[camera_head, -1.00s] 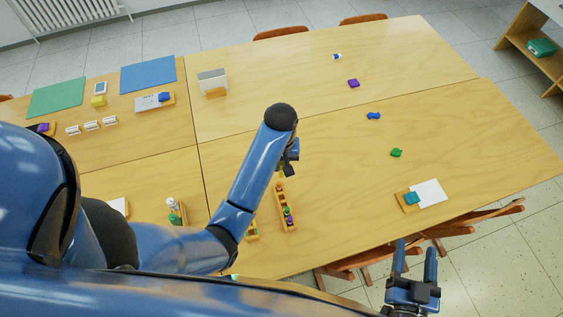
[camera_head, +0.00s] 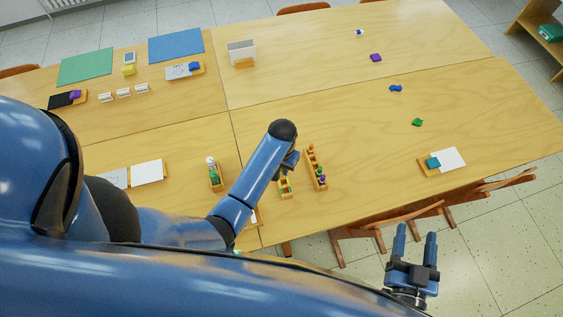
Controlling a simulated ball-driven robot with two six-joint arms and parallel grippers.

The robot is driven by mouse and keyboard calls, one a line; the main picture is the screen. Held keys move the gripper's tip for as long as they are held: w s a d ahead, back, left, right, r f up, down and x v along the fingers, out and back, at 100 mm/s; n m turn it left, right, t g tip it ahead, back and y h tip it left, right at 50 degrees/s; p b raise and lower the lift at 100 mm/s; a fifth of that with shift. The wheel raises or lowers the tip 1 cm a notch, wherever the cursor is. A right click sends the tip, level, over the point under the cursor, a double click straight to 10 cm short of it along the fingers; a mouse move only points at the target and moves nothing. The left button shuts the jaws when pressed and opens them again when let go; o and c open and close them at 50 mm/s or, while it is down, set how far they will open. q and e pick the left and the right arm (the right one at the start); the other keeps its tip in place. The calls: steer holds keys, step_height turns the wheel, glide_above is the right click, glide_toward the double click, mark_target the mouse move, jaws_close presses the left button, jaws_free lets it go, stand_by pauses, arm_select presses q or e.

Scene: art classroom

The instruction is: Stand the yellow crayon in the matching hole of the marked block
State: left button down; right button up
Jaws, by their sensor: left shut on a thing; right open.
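My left gripper (camera_head: 288,161) is above the table, shut on a thin yellow thing that seems to be the yellow crayon, mostly hidden by the gripper and arm. Just below it is a small wooden block (camera_head: 286,195) with green and yellow on top; I cannot make out its marks or holes. Beside it on the right stands a longer wooden block (camera_head: 311,163) with several coloured pieces in it. I cannot tell whether the crayon touches the small block. My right gripper (camera_head: 416,240) is open and empty, beyond the table's front edge at the lower right.
A wooden holder with a green bottle-like piece (camera_head: 214,177) stands left of my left arm. A wooden tray with a teal piece (camera_head: 432,162) and a white sheet (camera_head: 450,158) lie at the right. Chairs (camera_head: 398,218) line the front edge.

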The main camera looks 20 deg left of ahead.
arm_select(q)
steer(key=shift+w+f+m, duration=0.1)
steer(key=shift+f+m, duration=0.1)
steer(key=shift+m, duration=0.1)
steer(key=f+b, duration=0.1)
steer(key=b, duration=0.1)
steer(key=f+b, duration=0.1)
steer(key=shift+w+d+f+m, duration=0.1)
steer(key=shift+w+f+m, duration=0.2)
steer(key=shift+f, duration=0.05)
steer(key=shift+w+f+b, duration=0.1)
steer(key=shift+f+b, duration=1)
steer(key=shift+f, duration=0.4)
arm_select(e)
steer(key=shift+w+d+f, duration=0.1)
steer(key=shift+w+f, duration=0.05)
steer(key=shift+f, duration=2.55)
arm_select(q)
steer(key=shift+d, duration=0.1)
steer(key=shift+p, duration=0.5)
arm_select(e)
steer(key=shift+r, duration=0.5)
arm_select(q)
steer(key=shift+f+b, duration=0.45)
steer(key=shift+f, duration=0.95)
arm_select(e)
steer(key=shift+f, duration=0.45)
